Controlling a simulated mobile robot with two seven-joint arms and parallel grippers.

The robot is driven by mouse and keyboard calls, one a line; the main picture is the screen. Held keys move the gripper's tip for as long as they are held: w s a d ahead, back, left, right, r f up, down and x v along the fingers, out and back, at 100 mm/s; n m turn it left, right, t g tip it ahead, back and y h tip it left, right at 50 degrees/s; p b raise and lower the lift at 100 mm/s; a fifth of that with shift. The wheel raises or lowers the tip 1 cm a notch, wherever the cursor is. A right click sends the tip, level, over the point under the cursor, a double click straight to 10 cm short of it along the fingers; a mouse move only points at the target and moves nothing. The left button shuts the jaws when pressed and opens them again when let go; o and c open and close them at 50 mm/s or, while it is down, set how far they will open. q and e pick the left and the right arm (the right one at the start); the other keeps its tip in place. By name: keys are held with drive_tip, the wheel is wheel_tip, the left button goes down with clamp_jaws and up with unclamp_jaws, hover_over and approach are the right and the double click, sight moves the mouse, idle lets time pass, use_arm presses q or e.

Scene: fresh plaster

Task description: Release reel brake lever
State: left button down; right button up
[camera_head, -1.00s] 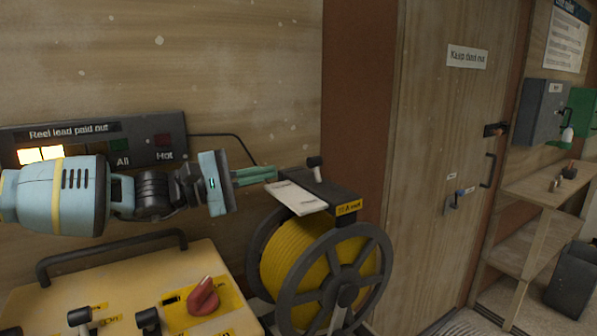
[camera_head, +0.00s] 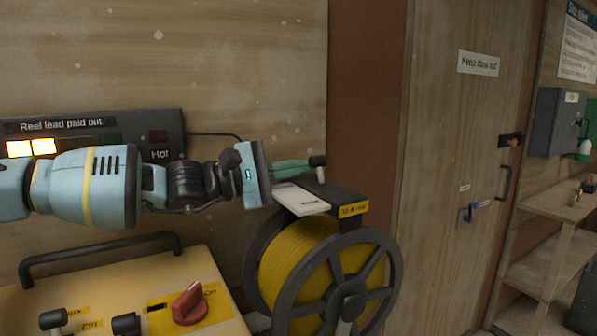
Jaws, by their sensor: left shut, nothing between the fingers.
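The cable reel (camera_head: 375,250) stands right of centre, with yellow cable (camera_head: 295,262) wound between dark spoked flanges. My right gripper is not in view.
A wall panel (camera_head: 85,125) labelled "Reel lead paid out" has two lit yellow segments. A yellow box (camera_head: 100,275) with a red rotary knob (camera_head: 189,303) and a dark handle stands below my arm. A wooden door (camera_head: 445,140) is to the right.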

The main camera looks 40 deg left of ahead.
sight(312, 158)
use_arm(q)
drive_tip(key=shift+s+d+r+m+g, duration=0.1)
drive_tip(key=shift+d+r+m+g, duration=0.25)
drive_tip(key=shift+m, duration=0.55)
drive_tip(key=shift+s+d+r+m, duration=0.1)
drive_tip(key=shift+d+r+m, duration=0.2)
drive_tip(key=shift+m, duration=0.5)
drive_tip(key=m, duration=0.1)
drive_tip(key=d+m, duration=0.1)
drive_tip(key=r+m+g, duration=0.1)
drive_tip(key=m, duration=0.1)
drive_tip(key=shift+s+d+y, duration=0.25)
drive_tip(key=shift+s+y, duration=0.15)
drive_tip(key=shift+s+r, duration=0.1)
drive_tip(key=shift+s, duration=0.05)
